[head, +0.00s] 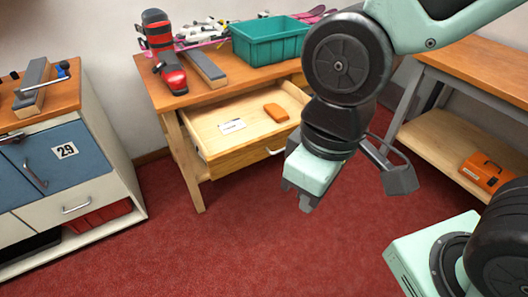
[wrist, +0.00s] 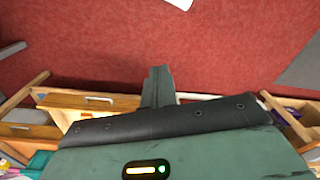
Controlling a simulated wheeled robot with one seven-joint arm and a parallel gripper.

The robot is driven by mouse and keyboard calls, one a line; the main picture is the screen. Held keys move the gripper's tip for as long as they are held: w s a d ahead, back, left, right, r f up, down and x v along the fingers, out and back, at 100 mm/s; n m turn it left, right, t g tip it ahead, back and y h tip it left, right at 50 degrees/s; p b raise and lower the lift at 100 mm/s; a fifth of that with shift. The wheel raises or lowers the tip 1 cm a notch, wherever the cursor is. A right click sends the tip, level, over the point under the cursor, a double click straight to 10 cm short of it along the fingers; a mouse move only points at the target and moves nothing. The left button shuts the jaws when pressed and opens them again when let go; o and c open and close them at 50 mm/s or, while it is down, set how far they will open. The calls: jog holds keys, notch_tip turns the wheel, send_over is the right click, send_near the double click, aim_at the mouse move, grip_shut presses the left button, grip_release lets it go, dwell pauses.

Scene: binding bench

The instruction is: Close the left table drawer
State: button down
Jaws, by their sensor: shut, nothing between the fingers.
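The wooden table (head: 176,96) stands in the middle of the head view. Its drawer (head: 205,117) is pulled well out, with a white card (head: 232,127) and an orange-brown block (head: 276,113) inside. Its handle (head: 275,152) shows on the front, close to my arm. The right part of the drawer is hidden behind my arm. My gripper (head: 306,203) is shut and empty, pointing down in front of and to the right of the drawer, apart from it as far as I can see. In the wrist view, a drawer front (wrist: 70,101) with a handle lies left of my gripper (wrist: 159,70).
On the table sit a teal crate (head: 268,48), a red and black boot-like item (head: 160,45) and a grey bar (head: 205,67). A blue cabinet (head: 62,158) stands left. A bench (head: 440,140) with an orange case (head: 487,172) stands right. Red carpet (head: 210,250) in front is clear.

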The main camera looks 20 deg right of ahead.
jog(key=w+a+f+m+t+y+b, duration=0.1)
jog(key=w+f+m+t+b, duration=0.15)
jog(key=f+b, duration=0.35)
jog(key=w+a+f+m+t+y+b, duration=0.1)
jog(key=w+a+f+m+b, duration=0.15)
jog(key=f+b, duration=0.3)
jog(key=m+t+y+b, duration=0.2)
jog(key=m+t+b, duration=1.35)
jog(key=b, duration=2.15)
send_near(246, 157)
jog(key=shift+m+g, duration=0.8)
jog(key=shift+m, duration=0.15)
jog(key=b+x, duration=0.1)
jog(key=x, duration=0.1)
jog(key=r+b+x, duration=0.1)
jog(key=x, duration=0.2)
jog(key=shift+w, duration=0.25)
jog(key=shift+w+a+r, duration=0.1)
jog(key=shift+w, duration=0.55)
jog(key=shift+w, duration=0.1)
